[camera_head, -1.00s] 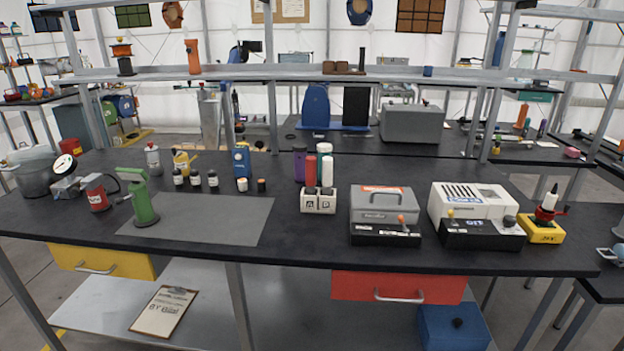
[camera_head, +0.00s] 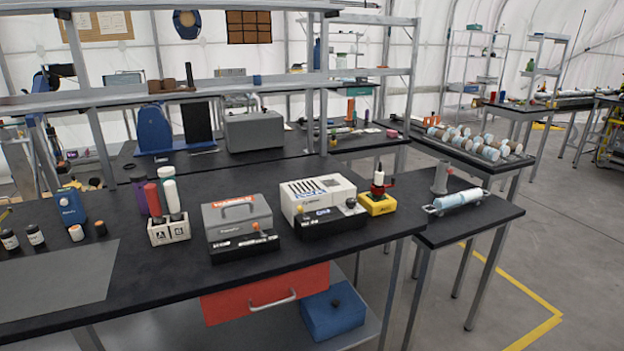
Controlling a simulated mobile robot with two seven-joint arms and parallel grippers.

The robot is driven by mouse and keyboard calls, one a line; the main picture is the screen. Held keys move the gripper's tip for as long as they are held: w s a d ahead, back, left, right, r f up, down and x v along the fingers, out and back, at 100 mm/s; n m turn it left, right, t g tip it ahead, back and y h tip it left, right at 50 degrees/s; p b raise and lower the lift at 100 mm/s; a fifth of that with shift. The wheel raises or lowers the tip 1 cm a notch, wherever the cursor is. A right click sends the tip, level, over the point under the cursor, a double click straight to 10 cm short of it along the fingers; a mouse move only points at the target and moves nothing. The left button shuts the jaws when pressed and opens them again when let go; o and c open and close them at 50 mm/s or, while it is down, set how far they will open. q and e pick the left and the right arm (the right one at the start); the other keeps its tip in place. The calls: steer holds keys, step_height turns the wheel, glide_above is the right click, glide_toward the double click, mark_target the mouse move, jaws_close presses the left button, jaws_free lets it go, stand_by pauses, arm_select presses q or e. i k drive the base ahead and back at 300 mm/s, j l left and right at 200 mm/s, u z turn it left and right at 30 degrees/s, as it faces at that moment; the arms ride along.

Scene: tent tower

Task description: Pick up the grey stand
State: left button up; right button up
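On the small side table at the right stands an upright grey tapered piece (camera_head: 440,178), which looks like the grey stand. In front of it lies a light blue and white cylinder (camera_head: 460,199) in a low grey metal cradle, close to the upright piece. Whether the two touch I cannot tell. Neither of my grippers is in view.
The black main workbench (camera_head: 150,270) bears a grey toolbox-like device (camera_head: 237,220), a white device (camera_head: 318,196), a yellow-based item (camera_head: 377,202) and a white bottle holder (camera_head: 168,230). The side table's front (camera_head: 460,232) is bare. Open floor (camera_head: 560,260) lies to the right.

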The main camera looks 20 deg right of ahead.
mark_target(442, 174)
steer(key=z, duration=1.5)
steer(key=i+l+u, duration=0.1)
steer(key=u, duration=0.4)
steer(key=l+u, duration=0.1)
steer(key=u, duration=0.4)
steer(key=i+l+u, duration=0.1)
steer(key=u, duration=0.4)
steer(key=l+u, duration=0.3)
steer(key=l, duration=0.15)
steer(key=l+u, duration=0.25)
steer(key=l, duration=0.2)
steer(key=k+l+u, duration=0.1)
steer(key=l+u, duration=0.25)
steer(key=l, duration=0.95)
steer(key=k+l+u, duration=0.1)
steer(key=l, duration=0.35)
steer(key=k+l, duration=0.15)
steer(key=l, duration=0.3)
steer(key=l+u, duration=0.1)
steer(key=l, duration=0.35)
steer(key=k, duration=0.05)
